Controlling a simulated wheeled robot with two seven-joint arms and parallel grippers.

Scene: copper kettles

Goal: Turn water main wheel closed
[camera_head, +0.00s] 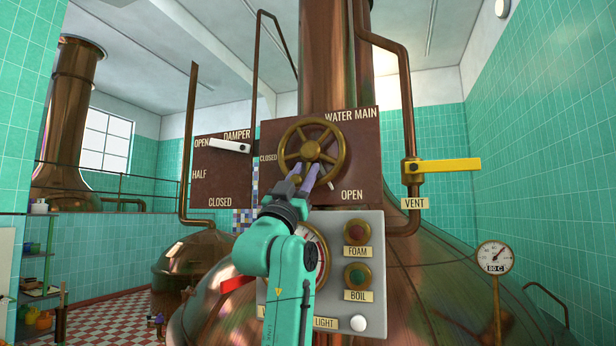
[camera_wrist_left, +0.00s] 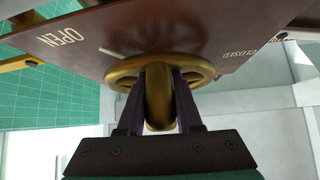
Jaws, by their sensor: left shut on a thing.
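The brass water main wheel (camera_head: 337,135) is mounted on a dark red-brown panel (camera_head: 368,150) lettered WATER MAIN, with CLOSED at its left and OPEN at its lower right. A short white mark (camera_head: 331,185) shows at the wheel's lower right, near OPEN. My left gripper (camera_head: 303,178) reaches up from below to the wheel's lower left part. In the left wrist view, the purple fingers (camera_wrist_left: 158,98) are shut on a brass part of the wheel (camera_wrist_left: 158,88), one on each side. The fingers hide some of the lower rim. My right gripper is not in view.
A damper panel (camera_head: 222,180) with a white lever (camera_head: 230,145) is at the left. A yellow vent lever (camera_head: 449,165) sticks out at the right. Below the wheel is a grey control box (camera_head: 376,226) with FOAM and BOIL buttons, partly behind my arm.

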